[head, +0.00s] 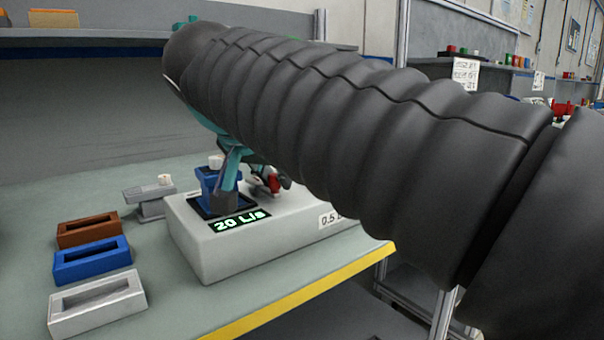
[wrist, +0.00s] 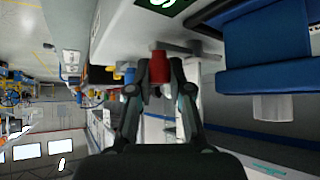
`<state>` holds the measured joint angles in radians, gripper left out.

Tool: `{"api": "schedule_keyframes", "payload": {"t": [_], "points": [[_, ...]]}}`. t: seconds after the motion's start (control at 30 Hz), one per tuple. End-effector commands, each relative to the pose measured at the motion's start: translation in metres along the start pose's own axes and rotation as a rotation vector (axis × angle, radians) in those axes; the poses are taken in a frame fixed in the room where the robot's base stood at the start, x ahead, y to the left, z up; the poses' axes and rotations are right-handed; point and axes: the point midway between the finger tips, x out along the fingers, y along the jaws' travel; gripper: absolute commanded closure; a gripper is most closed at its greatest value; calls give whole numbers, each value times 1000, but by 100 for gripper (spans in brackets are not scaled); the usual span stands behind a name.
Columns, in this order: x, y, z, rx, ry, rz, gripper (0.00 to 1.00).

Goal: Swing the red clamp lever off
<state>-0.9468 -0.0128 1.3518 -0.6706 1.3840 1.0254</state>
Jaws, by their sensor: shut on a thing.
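The red clamp lever (head: 273,183) shows on top of the pale grey module (head: 212,259), to the right of a blue block (head: 208,183). In the wrist view the lever's red end (wrist: 158,68) sits between the two fingertips of my gripper (wrist: 159,83), which is shut on it. In the head view my gripper (head: 248,180) reaches down over the module, and my dark arm hides most of it. The blue block (wrist: 262,50) also shows at the right of the wrist view.
A green display reading "20 L/s" (head: 240,222) is on the module. Brown (head: 89,230), blue (head: 92,260) and white (head: 97,304) slotted blocks stand to the left. A grey fixture (head: 149,196) is behind them. The bench has a yellow front edge (head: 300,292).

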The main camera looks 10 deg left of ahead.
Motion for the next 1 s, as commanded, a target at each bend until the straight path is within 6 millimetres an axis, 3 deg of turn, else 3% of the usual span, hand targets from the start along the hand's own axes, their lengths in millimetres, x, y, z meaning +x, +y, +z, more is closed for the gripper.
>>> {"api": "schedule_keyframes", "payload": {"t": [0.07,0.1,0.17,0.57,0.77,1.0], "points": [[0,-1,1,-1,-1,-2,100],[0,-1,1,-1,-1,-2,71],[0,-1,1,-1,-1,-2,56],[-4,0,0,-1,-1,-1,55],[-34,-1,0,-1,0,-5,55],[-81,-2,0,-2,0,-5,55]]}}
